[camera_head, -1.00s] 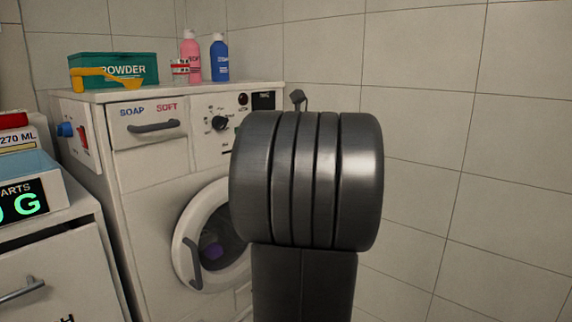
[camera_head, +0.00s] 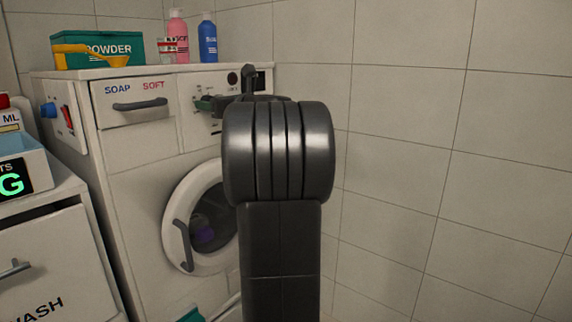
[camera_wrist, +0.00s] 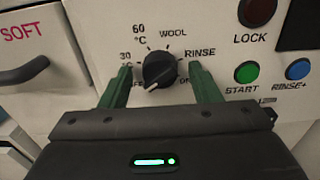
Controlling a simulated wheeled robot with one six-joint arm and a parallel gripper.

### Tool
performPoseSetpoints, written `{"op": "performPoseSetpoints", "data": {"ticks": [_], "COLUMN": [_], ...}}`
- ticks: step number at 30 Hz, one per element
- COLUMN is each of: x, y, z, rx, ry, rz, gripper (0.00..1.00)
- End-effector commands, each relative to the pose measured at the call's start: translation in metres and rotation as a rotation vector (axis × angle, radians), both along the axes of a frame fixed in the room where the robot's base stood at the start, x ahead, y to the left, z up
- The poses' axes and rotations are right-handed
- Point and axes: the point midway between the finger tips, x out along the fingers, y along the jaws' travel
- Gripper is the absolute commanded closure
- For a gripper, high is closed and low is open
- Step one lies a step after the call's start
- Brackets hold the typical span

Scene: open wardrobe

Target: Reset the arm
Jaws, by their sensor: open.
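My gripper (camera_wrist: 158,78) is open in the wrist view, with its two green fingers spread apart. The black program knob (camera_wrist: 160,69) shows between the fingertips; whether the fingers are level with it or short of it I cannot tell. The knob's white mark points down left. In the head view my dark arm stands in front of the washing machine (camera_head: 140,230), and a green finger shows by the control panel. The arm hides part of the panel and the knob.
The panel has a green START button (camera_wrist: 246,72), a blue button (camera_wrist: 298,69) and a red LOCK light (camera_wrist: 257,12). A soap drawer handle (camera_head: 140,104) and the round door (camera_head: 190,215) are left of my arm. Bottles and a powder box (camera_head: 97,48) stand on top.

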Motion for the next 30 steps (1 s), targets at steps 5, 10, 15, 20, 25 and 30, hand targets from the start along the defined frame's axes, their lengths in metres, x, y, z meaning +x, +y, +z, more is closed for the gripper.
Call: {"op": "performPoseSetpoints", "data": {"ticks": [5, 10, 15, 20, 25, 30], "x": [-0.001, -0.01, -0.029, -0.049, -0.068, -0.086], "y": [-0.001, -0.014, -0.039, -0.064, -0.089, -0.111], "z": [0.0, 0.002, 0.002, 0.002, 0.002, 0.001], "rx": [-0.001, -0.01, -0.009, -0.01, -0.009, -0.01], "ry": [-0.002, -0.013, -0.011, -0.011, -0.01, -0.011], "rz": [0.0, -0.002, -0.004, -0.004, -0.003, -0.003], "gripper": [0.43, 0.43, 0.43, 0.43, 0.43, 0.43]}}
